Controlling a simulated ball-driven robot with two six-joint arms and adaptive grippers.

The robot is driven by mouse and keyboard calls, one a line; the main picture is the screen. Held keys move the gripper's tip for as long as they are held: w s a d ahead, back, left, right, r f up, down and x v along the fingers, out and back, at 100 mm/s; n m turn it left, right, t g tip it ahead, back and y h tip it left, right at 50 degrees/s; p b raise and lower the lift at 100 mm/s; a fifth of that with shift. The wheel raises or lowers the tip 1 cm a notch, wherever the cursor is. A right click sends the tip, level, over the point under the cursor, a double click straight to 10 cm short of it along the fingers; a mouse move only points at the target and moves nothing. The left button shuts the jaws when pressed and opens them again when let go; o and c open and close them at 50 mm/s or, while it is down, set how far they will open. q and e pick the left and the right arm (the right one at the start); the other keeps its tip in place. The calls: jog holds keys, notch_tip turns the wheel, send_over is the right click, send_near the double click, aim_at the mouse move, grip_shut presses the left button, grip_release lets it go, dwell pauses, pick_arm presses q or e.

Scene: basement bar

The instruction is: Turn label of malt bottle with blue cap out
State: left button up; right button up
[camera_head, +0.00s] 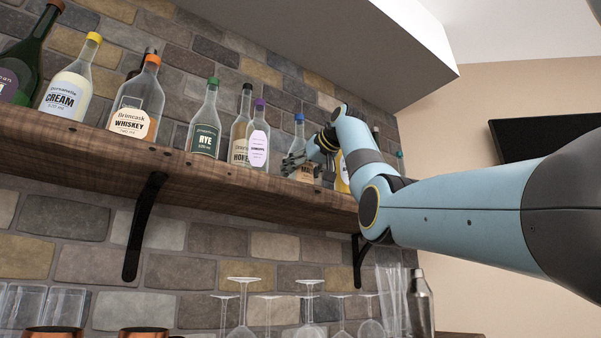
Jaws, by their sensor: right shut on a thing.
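The malt bottle with the blue cap (299,118) stands upright on the wooden shelf (240,180), towards its right end. Part of its pale label (306,172) shows low on the bottle, with the start of a word in dark letters. My right gripper (297,160) reaches in from the right and is shut on the malt bottle. The gripper and wrist hide much of the bottle's body and part of the label. My left gripper does not show.
A purple-capped bottle (258,142) stands close to the left of the malt bottle. A yellowish bottle (342,175) is partly hidden behind my arm. More bottles, such as rye (205,130) and whiskey (137,112), line the shelf. Stemmed glasses (243,312) and a shaker (420,305) stand below.

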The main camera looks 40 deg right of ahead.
jog(key=o, duration=1)
jog(key=shift+a, duration=0.2)
jog(key=shift+d, duration=0.1)
jog(key=shift+s+f, duration=0.1)
jog(key=shift+s, duration=0.05)
jog(key=s+b, duration=0.2)
jog(key=s, duration=0.1)
jog(key=s+a+b, duration=0.1)
jog(key=s+b, duration=0.2)
jog(key=s, duration=0.1)
jog(key=s+b, duration=0.3)
jog(key=s, duration=0.1)
jog(key=shift+s+a, duration=0.1)
jog(key=shift+a, duration=0.3)
